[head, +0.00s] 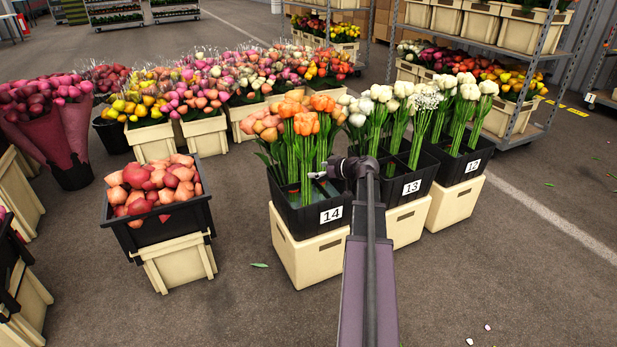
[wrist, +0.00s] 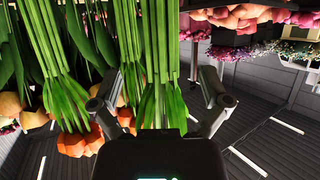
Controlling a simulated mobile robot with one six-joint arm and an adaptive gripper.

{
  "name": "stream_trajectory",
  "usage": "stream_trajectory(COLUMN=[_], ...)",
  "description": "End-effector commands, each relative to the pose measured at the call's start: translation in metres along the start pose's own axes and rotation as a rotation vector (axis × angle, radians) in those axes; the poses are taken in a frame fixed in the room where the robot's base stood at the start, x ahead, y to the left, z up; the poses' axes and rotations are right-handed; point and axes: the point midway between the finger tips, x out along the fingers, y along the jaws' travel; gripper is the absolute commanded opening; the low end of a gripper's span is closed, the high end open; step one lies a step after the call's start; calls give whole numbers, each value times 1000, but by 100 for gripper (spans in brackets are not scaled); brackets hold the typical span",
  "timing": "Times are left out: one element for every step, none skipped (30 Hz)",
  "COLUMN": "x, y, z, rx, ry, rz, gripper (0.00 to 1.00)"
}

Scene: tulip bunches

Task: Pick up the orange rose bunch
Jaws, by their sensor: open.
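Orange blooms (head: 305,124) on tall green stems stand upright in the black crate labelled 14 (head: 300,213), with peach blooms to their left. They look more like tulips than roses. My gripper (head: 320,174) reaches in from the right at stem height, beside the orange bunch. In the wrist view, which is upside down, the open fingers (wrist: 158,92) stand on either side of a bundle of green stems (wrist: 160,60). That bundle's blooms are hidden behind my gripper's body. Other orange blooms (wrist: 75,142) show at the lower left. I cannot tell whether the fingers touch the stems.
Crate 13 (head: 408,189) with white flowers adjoins on the right, and crate 12 (head: 470,168) lies beyond. A black crate of peach and red blooms (head: 152,232) stands at left. Mixed bunches fill bins behind. The floor in front is mostly clear.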

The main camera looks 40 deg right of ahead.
Motion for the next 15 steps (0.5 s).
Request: stream_trajectory(x=[0,0,0,0,1,3,4,6,10,13,16,21,25,28,33], y=[0,0,0,0,0,0,0,0,0,0,0,-1,-1,-1,-1], z=[0,0,0,0,0,1,2,2,3,3,4,5,5,6,7], rx=[0,0,0,0,0,0,0,0,0,0,-1,-1,-1,-1,-1], ry=[0,0,0,0,0,0,0,0,0,0,0,0,0,0,0], rz=[0,0,0,0,0,-1,0,-1,-1,-1,-2,-2,-3,-3,-2], gripper=[96,96,96,96,96,96,96,96,96,96,96,96,96,96,96])
